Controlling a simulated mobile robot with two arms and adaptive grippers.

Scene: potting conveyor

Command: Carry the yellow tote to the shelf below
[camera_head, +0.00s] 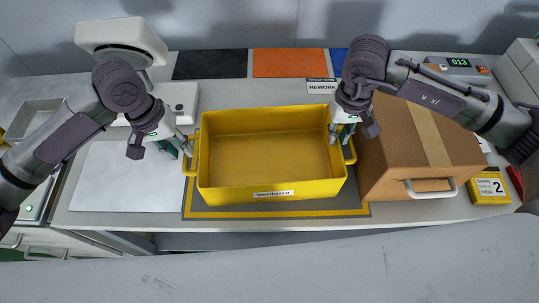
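The yellow tote (270,190) sits upright on a grey mat with a yellow border on the worktop, in the middle of the head view. It looks empty and has a white label on its front wall and a handle at each end. My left gripper (184,149) is at the tote's left end, close to the left handle (190,160). My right gripper (340,133) is at the right end, by the right handle (350,152). The fingertips are small and partly hidden, so I cannot tell whether either gripper grips a handle. No lower shelf is clearly visible.
A cardboard box (400,170) stands close to the tote's right side. A yellow box (488,188) marked 2 is further right. A white sheet (120,180) lies to the left. Black (210,64), orange (289,62) and blue mats lie behind. The worktop's front edge is just before the tote.

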